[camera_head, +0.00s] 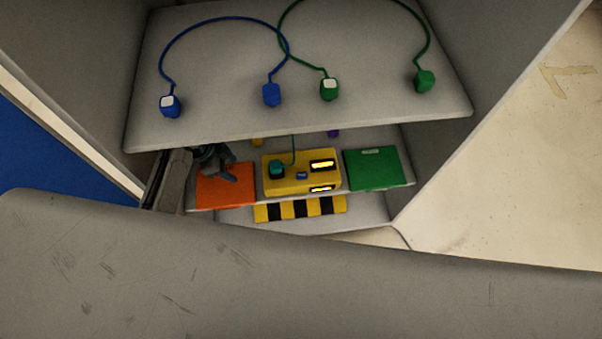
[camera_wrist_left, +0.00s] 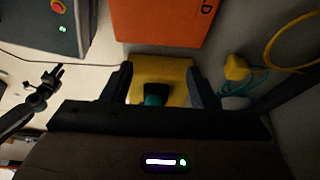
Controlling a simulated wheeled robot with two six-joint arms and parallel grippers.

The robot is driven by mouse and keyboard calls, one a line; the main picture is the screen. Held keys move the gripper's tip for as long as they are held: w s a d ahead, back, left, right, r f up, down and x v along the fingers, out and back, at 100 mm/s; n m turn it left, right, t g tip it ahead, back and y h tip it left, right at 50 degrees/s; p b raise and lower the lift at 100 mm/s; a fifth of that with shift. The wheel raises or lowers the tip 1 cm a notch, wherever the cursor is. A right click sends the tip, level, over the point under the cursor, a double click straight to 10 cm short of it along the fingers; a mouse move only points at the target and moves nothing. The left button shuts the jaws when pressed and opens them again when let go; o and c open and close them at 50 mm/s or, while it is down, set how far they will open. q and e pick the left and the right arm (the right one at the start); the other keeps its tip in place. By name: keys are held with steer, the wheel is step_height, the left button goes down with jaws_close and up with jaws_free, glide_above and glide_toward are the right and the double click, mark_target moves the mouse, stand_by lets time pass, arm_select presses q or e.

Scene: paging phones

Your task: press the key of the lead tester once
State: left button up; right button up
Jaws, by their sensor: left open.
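The lead tester (camera_head: 328,181) is a yellow box on the lower shelf. It has two lit windows on the right, a small blue key (camera_head: 302,175) at its front middle, and a teal plug (camera_head: 277,168) with a green lead at its left. My left gripper (camera_head: 222,163) is open and empty, above the orange panel and left of the tester. In the left wrist view my left gripper (camera_wrist_left: 160,86) has its fingers apart, with the yellow tester (camera_wrist_left: 172,70) and teal plug (camera_wrist_left: 155,93) beyond them. The blue key is not visible there. A dark arm, seemingly my right gripper (camera_wrist_left: 50,80), shows at left.
An orange panel (camera_head: 226,191) lies left of the tester and a green panel (camera_head: 378,170) right. The upper shelf (camera_head: 230,70) overhangs, carrying blue and green leads. A striped strip (camera_head: 300,208) sits below. Cabinet walls close both sides.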

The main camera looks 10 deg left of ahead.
arm_select(q)
jaws_close()
stand_by(1.5)
